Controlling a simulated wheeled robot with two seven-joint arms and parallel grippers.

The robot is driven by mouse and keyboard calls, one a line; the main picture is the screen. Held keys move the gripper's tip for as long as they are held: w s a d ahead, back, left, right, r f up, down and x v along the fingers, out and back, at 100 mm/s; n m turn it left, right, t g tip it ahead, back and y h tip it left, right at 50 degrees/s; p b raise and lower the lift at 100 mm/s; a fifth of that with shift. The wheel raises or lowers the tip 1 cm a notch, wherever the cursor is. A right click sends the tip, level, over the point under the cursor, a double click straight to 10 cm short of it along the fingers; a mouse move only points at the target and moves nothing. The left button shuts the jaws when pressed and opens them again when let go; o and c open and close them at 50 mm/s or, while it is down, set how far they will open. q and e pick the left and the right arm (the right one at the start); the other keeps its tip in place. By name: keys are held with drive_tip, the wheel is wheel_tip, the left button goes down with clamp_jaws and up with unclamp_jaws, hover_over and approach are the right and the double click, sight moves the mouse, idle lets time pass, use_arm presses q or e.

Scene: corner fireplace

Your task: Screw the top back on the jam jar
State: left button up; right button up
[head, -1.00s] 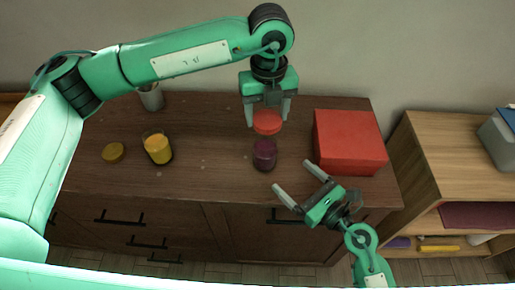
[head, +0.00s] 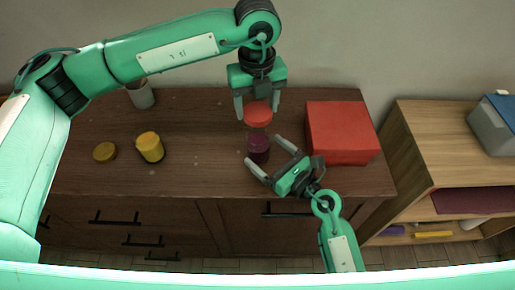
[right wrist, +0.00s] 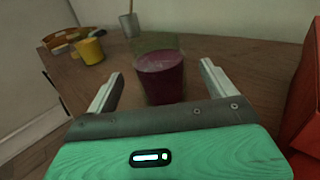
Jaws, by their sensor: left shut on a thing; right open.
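The jam jar (head: 258,147) stands upright on the wooden cabinet top, with dark purple jam inside. It also shows in the right wrist view (right wrist: 160,77), its upper part clear glass and its mouth uncovered. My left gripper (head: 257,108) is shut on the red lid (head: 258,116) and holds it above and slightly behind the jar, apart from it. My right gripper (head: 267,160) is open, its fingers pointing at the jar from the front right. In the right wrist view the jar is ahead, between the two fingertips (right wrist: 158,80), and does not look gripped.
A red box (head: 340,135) stands close to the right of my right gripper. A shelf unit (head: 450,130) stands right of the cabinet. The cabinet top between is clear.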

drive_tip(key=shift+x, duration=2.35)
drive_tip(key=shift+s, duration=0.1)
drive_tip(key=c, duration=1.5)
use_arm(q)
hover_over(257, 138)
drive_tip(key=shift+f, duration=2.45)
use_arm(e)
drive_tip(key=shift+o, duration=0.2)
use_arm(q)
drive_tip(key=shift+f, duration=0.9)
drive_tip(key=shift+f, duration=0.55)
